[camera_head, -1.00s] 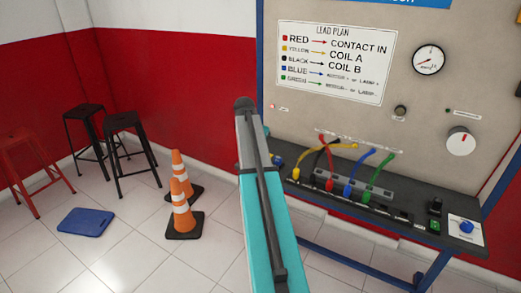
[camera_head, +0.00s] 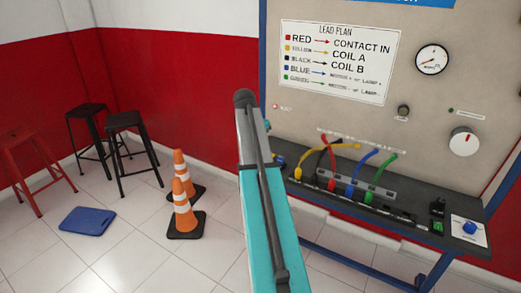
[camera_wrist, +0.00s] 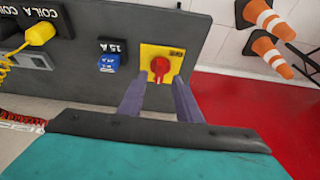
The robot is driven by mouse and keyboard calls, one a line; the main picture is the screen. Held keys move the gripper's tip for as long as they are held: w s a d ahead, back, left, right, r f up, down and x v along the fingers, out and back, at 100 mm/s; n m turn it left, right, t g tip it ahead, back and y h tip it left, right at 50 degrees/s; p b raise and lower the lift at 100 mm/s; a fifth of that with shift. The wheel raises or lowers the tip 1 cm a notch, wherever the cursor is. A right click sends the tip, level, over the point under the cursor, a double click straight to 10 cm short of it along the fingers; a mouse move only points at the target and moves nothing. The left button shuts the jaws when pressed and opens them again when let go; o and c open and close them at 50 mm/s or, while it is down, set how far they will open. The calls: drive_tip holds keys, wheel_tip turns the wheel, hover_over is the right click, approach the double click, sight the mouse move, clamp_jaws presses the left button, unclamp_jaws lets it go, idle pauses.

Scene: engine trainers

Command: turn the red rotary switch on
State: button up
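The red rotary switch (camera_wrist: 160,66) sits on a square yellow plate (camera_wrist: 147,50) on the dark bench panel in the wrist view. Its knob has a small pale mark near its middle. My gripper (camera_wrist: 159,83) is open and empty. Its two purple-grey fingers point towards the switch, with the tips just short of the knob in the picture, one towards each side. I cannot tell whether they touch it. In the head view the switch and my gripper do not show.
A blue fuse-like part marked 15 A (camera_wrist: 109,60) and a yellow plug (camera_wrist: 40,34) sit left of the switch. The trainer board (camera_head: 330,120) carries gauges, a white dial (camera_head: 464,142) and coloured leads. Traffic cones (camera_head: 184,210) and stools stand on the floor at left.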

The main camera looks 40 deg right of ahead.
drive_tip(key=w+b+v, duration=0.1)
drive_tip(key=v, duration=0.9)
drive_tip(key=shift+s+a+r, duration=0.15)
drive_tip(key=shift+s+r, duration=0.1)
drive_tip(key=shift+s, duration=0.2)
